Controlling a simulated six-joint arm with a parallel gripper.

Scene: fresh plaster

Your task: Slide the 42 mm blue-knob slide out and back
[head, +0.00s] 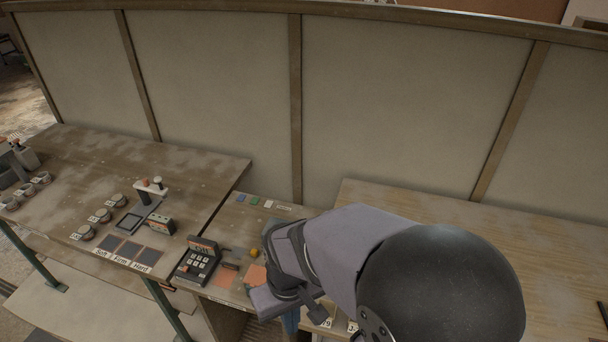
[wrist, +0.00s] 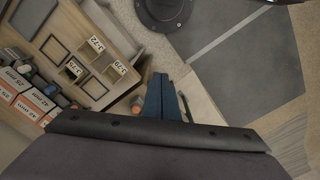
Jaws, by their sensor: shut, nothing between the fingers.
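My gripper (wrist: 160,77) is shut and empty in the wrist view, its dark blue fingers together. It hangs over the front edge of a wooden bench, beside a compartmented panel. In the head view its blue fingers (head: 291,321) show only partly below my arm. Boxes with orange and white labels (wrist: 33,103) stand at the left of the wrist view; some labels seem to read 42 mm. My arm hides much of this bench in the head view.
A small orange-brown round thing (wrist: 137,100) is left of the fingers. In the head view, a keypad device (head: 198,261) and a yellow-orange ball (head: 254,253) are left of my arm. Grey floor (wrist: 245,75) lies right.

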